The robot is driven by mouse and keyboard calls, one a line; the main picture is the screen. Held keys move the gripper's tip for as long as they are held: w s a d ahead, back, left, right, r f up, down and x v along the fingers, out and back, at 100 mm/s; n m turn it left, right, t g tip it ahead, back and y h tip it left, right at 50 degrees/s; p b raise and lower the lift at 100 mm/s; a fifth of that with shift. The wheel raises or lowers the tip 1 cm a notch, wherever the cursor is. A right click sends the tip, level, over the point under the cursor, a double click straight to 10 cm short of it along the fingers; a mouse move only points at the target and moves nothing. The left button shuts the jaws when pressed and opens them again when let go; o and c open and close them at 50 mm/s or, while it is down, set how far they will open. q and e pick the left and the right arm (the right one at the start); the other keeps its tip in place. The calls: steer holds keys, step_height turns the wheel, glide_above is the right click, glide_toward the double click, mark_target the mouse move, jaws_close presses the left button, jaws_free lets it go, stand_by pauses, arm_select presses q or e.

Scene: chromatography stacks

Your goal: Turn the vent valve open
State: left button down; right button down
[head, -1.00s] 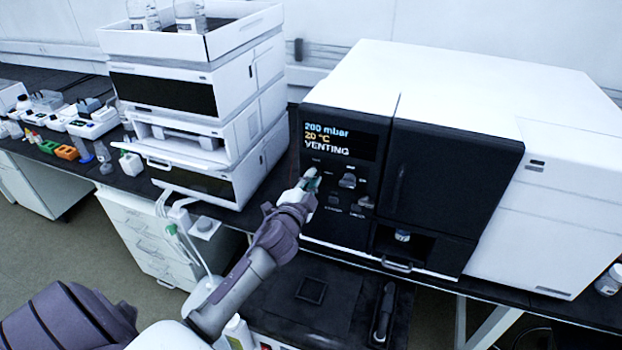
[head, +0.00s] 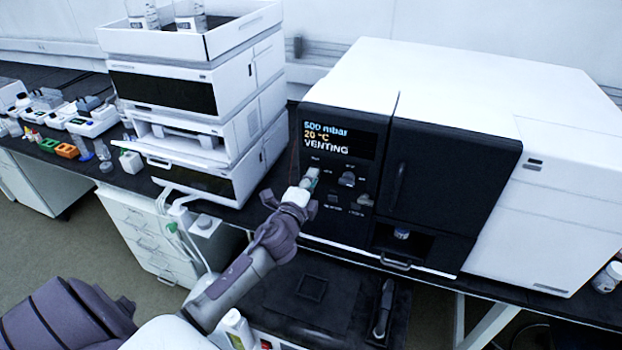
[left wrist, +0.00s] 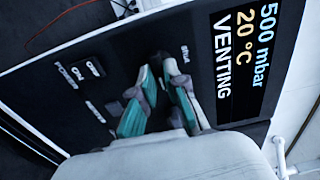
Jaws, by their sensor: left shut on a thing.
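The vent valve (left wrist: 158,62) is a dark knob on the black front panel (head: 338,222) of the large white instrument; my fingers hide most of it. My left gripper (head: 311,178) reaches up to the panel's left part, under the display (head: 338,138). In the left wrist view, the teal fingers of my left gripper (left wrist: 157,72) are shut on the knob from both sides. The display reads 500 mbar, 20 °C and VENTING. My right gripper is not in view.
Other knobs (head: 347,179) and a switch (left wrist: 95,67) sit close to my gripper on the panel. A sample bay with a vial (head: 402,233) is at lower right. A white stack of modules (head: 185,140) stands at left, with a gap of bench between.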

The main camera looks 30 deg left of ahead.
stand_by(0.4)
arm_select(q)
steer(key=c, duration=1.2)
jaws_free()
steer(key=shift+s, duration=0.1)
steer(key=v, duration=1.2)
